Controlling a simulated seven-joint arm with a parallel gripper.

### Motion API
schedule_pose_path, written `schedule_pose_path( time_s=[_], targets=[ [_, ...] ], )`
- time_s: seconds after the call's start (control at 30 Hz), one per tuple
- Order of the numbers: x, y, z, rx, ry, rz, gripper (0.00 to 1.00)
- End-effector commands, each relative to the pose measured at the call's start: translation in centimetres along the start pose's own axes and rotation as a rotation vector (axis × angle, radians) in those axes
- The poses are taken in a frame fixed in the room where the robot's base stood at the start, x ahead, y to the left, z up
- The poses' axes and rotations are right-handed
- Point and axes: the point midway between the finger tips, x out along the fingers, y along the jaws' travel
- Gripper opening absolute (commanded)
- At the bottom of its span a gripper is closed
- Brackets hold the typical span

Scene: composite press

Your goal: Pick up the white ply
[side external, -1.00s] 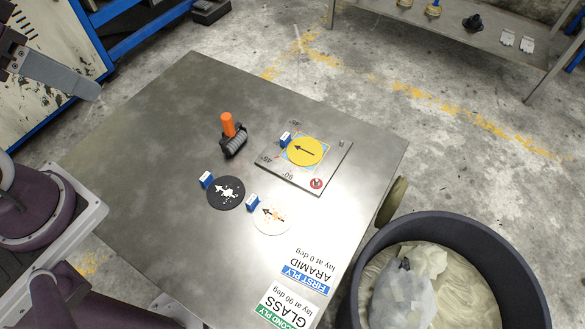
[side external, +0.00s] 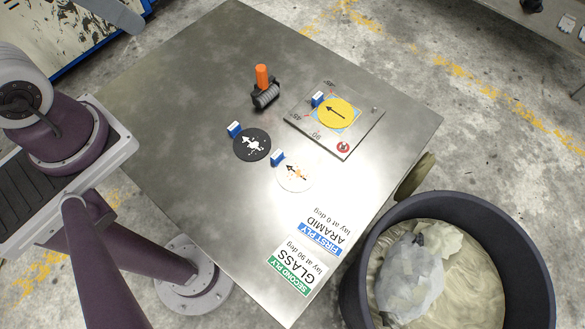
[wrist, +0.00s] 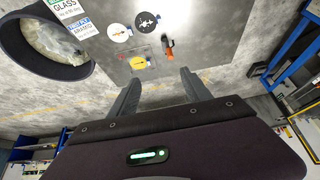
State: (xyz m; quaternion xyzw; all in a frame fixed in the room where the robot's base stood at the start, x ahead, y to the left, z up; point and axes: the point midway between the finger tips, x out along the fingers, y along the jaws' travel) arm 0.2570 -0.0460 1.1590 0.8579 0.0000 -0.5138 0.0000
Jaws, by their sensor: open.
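The white ply (side external: 298,180) is a round disc with a black arrow and orange marks, lying flat on the metal table. A blue-and-white tag (side external: 277,158) stands at its edge. It also shows in the wrist view (wrist: 116,37), beside the black ply (wrist: 142,26). My gripper (wrist: 160,76) is open and empty, its two grey fingers spread wide. It is apart from the white ply, which lies well beyond the fingertips in the wrist view. In the side view only a grey finger-like part shows at the top left edge.
The black ply (side external: 248,150) lies left of the white one. A yellow ply (side external: 326,121) lies on a marked plate (side external: 368,127). Printed labels (side external: 318,232) mark the front corner. A dark bin (side external: 520,235) stands off the table's right side.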

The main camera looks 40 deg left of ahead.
Motion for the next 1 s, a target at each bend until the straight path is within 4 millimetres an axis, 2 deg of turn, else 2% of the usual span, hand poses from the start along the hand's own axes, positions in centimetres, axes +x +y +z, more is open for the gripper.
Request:
schedule_pose_path(
  time_s=[0.23,0.37,0.47,0.5,0.57,0.6,0.67,0.7,0.8,0.9,1.0],
  targets=[
    [0.3,0.3,-0.4,-0.021,-0.012,0.011,0.56],
    [3.4,3.0,-3.5,-0.201,-0.099,0.083,0.56],
    [8.1,6.3,-6.2,-0.446,-0.206,0.121,0.56],
    [10.4,7.6,-6.8,-0.549,-0.25,0.118,0.56],
    [14.2,9.5,-7.2,-0.706,-0.313,0.096,0.56],
    [16.9,10.6,-7.1,-0.814,-0.35,0.068,0.56],
    [21.2,12.1,-6.1,-0.97,-0.398,0.006,0.56],
    [24.0,12.8,-5.1,-1.071,-0.42,-0.044,0.56],
    [30.3,13.7,-1.7,-1.287,-0.439,-0.183,0.56],
    [34.6,13.7,1.7,-1.433,-0.42,-0.3,0.56],
    [36.8,13.4,3.7,-1.513,-0.395,-0.366,0.56]
  ],
)
